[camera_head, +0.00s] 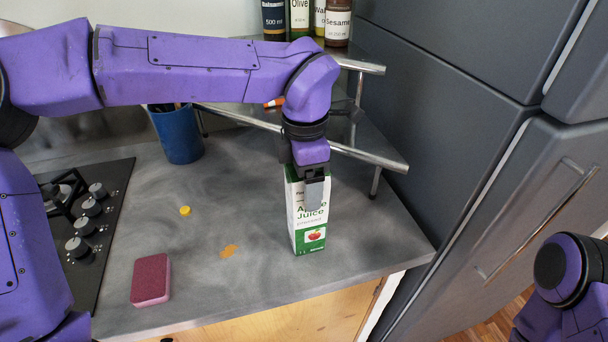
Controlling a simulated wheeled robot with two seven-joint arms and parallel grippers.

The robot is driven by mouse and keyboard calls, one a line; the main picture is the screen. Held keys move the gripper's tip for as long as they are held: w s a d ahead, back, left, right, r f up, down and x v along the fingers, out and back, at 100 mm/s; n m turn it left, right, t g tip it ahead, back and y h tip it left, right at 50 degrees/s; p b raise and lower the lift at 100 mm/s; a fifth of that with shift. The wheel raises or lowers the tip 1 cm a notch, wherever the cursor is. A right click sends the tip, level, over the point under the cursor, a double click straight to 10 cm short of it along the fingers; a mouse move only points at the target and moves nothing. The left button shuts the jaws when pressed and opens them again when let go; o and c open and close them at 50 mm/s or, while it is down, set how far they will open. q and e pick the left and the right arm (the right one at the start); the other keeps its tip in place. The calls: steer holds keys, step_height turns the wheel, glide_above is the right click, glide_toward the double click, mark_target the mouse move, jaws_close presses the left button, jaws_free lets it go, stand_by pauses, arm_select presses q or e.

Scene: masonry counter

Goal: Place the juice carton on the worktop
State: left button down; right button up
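The juice carton (311,236), white and green with "Apple Juice" lettering and a red apple picture, is upright at the right part of the grey worktop (260,275), near its front edge. My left gripper (313,190) points down over the carton's upper part. One finger lies across the front face; the other is hidden behind. It appears shut on the carton. The carton's base looks at or very close to the worktop surface; I cannot tell for certain whether it touches. Only part of my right arm shows at the lower right; its gripper is out of view.
A blue utensil pot (178,135) stands behind. A metal-railed corner shelf (350,152) with bottles is close behind the carton. A hob (99,225) is at left.

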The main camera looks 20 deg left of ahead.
arm_select(q)
steer(key=shift+f, duration=0.1)
jaws_free()
steer(key=shift+f, duration=0.1)
step_height(320, 180, up, 12)
steer(key=shift+r+p, duration=0.2)
steer(key=shift+p, duration=0.1)
